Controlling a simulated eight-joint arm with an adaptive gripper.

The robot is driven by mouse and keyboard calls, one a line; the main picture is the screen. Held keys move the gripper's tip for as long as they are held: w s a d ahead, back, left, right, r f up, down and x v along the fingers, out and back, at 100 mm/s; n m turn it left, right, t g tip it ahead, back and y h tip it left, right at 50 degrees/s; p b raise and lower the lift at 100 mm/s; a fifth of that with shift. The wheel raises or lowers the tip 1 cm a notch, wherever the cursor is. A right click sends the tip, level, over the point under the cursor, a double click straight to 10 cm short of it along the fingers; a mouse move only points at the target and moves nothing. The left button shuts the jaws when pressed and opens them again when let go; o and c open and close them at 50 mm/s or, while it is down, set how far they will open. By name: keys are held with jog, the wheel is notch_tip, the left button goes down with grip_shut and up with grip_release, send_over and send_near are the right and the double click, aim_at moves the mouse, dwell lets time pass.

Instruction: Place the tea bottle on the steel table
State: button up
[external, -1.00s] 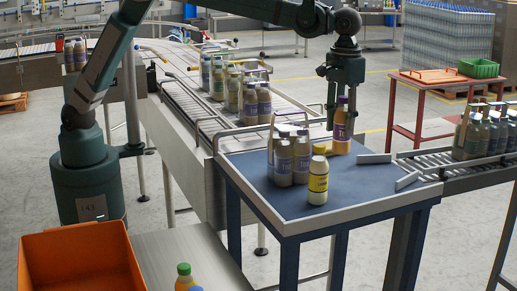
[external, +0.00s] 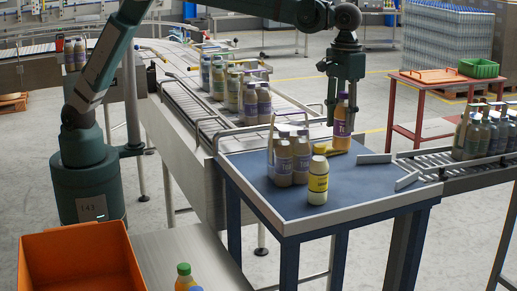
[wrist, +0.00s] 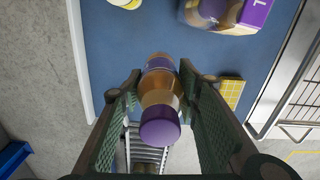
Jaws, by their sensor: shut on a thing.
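The tea bottle (external: 341,122) has a purple cap, amber contents and a purple label. It hangs upright in my gripper (external: 341,98), a little above the blue packing table. In the wrist view the bottle (wrist: 160,88) lies between the two green-padded fingers of my gripper (wrist: 160,80), its cap towards the camera. The fingers are shut on it.
A yellow piece (wrist: 231,92) lies beside the held bottle.

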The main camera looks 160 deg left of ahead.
aim_at(343, 93)
jog(key=r, duration=0.9)
jog(key=shift+w+d+r, duration=0.25)
jog(key=shift+d+r, duration=0.15)
jog(key=w+d+m, duration=0.3)
jog(key=d+m, duration=0.2)
jog(key=d, duration=1.5)
jog(key=w+d+m, duration=0.4)
jog(key=d+m, duration=0.1)
jog(key=d, duration=1.5)
jog(key=s+d+m, duration=0.4)
jog(key=d, duration=1)
notch_tip(343, 93, down, 29)
jog(key=shift+w+r, duration=0.2)
jog(key=shift+f, duration=0.1)
jog(key=shift+f, duration=2.8)
jog(key=shift+f, duration=0.1)
